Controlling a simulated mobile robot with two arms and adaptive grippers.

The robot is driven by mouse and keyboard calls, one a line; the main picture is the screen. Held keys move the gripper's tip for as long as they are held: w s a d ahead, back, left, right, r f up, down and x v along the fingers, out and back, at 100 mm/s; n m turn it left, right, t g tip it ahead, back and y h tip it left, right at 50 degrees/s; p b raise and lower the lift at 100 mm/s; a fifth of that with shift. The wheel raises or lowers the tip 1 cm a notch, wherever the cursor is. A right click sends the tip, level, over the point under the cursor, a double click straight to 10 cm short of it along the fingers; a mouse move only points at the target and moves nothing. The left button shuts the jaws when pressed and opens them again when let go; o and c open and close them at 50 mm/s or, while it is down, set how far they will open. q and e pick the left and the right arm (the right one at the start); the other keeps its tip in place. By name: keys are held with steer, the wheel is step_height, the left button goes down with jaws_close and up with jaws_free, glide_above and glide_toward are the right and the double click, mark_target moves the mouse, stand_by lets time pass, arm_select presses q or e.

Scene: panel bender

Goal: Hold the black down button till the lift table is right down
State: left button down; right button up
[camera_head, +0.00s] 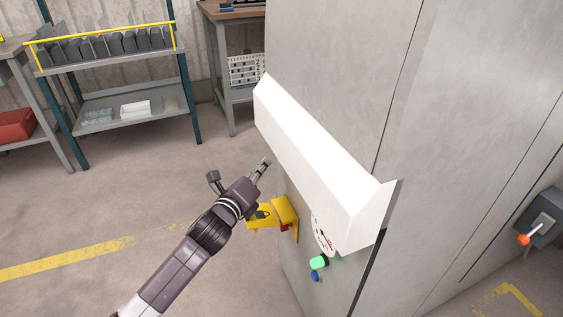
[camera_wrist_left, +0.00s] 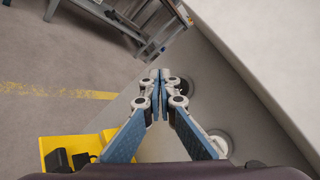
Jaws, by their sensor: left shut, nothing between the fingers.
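My left gripper (camera_head: 264,165) is shut and empty, its fingertips close to the grey cabinet side under the white sloped hood. In the left wrist view its closed fingers (camera_wrist_left: 158,76) point towards the cabinet face. A dark round fitting (camera_wrist_left: 186,84), perhaps the black button, shows just right of the fingers and is partly hidden by them. A pale round fitting (camera_wrist_left: 220,141) sits lower right. I cannot tell whether the fingertips touch anything. In the head view the hood and gripper hide this spot. I cannot make out the lift table. My right gripper is out of view.
The white hood (camera_head: 315,165) juts out over the panel. A yellow bracket (camera_head: 286,211) sticks out just below my gripper. A green button (camera_head: 319,262) and a blue button (camera_head: 314,276) are lower on the cabinet (camera_head: 340,60). Open floor lies left; a shelf rack (camera_head: 125,100) stands behind.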

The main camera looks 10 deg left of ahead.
arm_select(q)
steer(key=shift+w+d, duration=0.45)
steer(key=shift+d, duration=0.2)
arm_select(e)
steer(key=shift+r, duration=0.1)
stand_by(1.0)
arm_select(q)
steer(key=shift+w+d+r, duration=0.1)
steer(key=shift+d, duration=0.05)
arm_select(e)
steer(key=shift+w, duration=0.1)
arm_select(q)
steer(key=shift+w+d, duration=0.15)
steer(key=shift+d, duration=0.05)
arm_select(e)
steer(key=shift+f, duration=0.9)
arm_select(q)
steer(key=shift+d, duration=0.1)
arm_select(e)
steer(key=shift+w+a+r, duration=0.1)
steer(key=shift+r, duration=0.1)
